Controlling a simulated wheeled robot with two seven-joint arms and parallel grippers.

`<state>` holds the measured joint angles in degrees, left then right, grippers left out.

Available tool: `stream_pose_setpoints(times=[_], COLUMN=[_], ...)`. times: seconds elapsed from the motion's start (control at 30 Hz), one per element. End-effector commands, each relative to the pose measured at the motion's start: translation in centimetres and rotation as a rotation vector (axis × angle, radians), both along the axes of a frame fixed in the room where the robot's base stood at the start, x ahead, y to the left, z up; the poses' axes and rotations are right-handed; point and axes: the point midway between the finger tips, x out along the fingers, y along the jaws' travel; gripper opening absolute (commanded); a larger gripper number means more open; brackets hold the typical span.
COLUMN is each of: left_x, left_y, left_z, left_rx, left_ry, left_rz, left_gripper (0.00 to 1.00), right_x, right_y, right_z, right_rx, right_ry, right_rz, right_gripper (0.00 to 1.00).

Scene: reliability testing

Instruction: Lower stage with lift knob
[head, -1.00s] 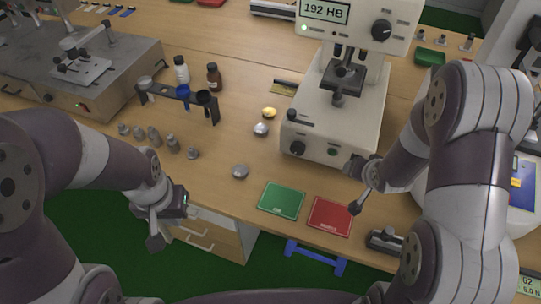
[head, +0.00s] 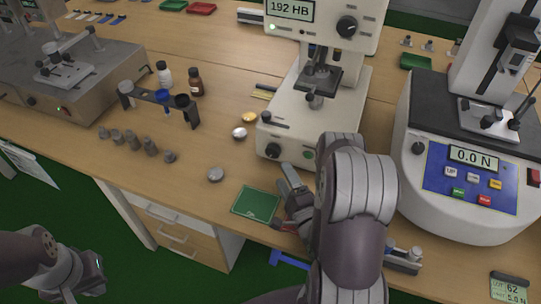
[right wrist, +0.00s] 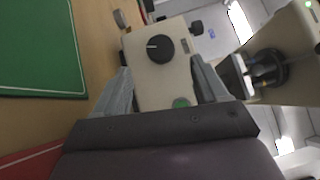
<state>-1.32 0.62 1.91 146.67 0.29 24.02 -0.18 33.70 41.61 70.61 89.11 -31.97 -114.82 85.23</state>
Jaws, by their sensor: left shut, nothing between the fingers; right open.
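The hardness tester (head: 285,135) reads 192 HB. A black knob (head: 272,151) sits low on its front panel, left of a green button (head: 309,154). The stage (head: 318,80) is under the tester's head, on a post. My right gripper (head: 290,178) is open just in front of the panel. In the right wrist view the knob (right wrist: 160,47) appears between the spread fingers (right wrist: 160,88), beyond their tips and apart from them. My left gripper (head: 98,270) is shut and empty, low at the left, off the table's front edge.
A green mat (head: 256,204) lies left of my right gripper; the red mat is mostly hidden by it. A force tester (head: 470,185) showing 0.0 N stands to the right. Metal pieces (head: 216,174), a rack (head: 165,98) and bottles (head: 196,82) stand left.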

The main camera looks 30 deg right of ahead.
Motion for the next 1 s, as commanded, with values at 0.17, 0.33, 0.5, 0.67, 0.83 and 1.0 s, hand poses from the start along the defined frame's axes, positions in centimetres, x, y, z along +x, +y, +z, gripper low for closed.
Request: stream_pose_setpoints(times=[0.17,0.33,0.5,0.67,0.83,1.0], left_x=[0.0,0.0,0.0,0.0,0.0,0.0], left_y=[0.0,0.0,0.0,0.0,0.0,0.0], left_z=[0.7,0.9,1.0,1.0,1.0,1.0], left_rx=[0.000,0.000,0.000,0.000,0.000,0.000], left_ry=[0.000,0.000,0.000,0.000,0.000,0.000], left_rz=[0.000,0.000,0.000,0.000,0.000,0.000], left_gripper=[0.00,0.00,0.00,0.00,0.00,0.00], right_x=[3.3,6.3,7.8,8.2,8.2,8.1], right_y=[-0.2,-0.5,-0.6,-0.7,-0.7,-0.7], right_z=[0.5,0.7,0.9,0.8,0.9,0.9], right_rx=[-0.003,-0.003,-0.002,-0.002,-0.002,-0.002], right_ry=[0.000,0.000,0.002,0.003,0.003,0.002], right_rz=[0.004,0.001,-0.001,-0.002,-0.002,-0.002], right_gripper=[0.73,0.73,0.73,0.73,0.69,0.16])
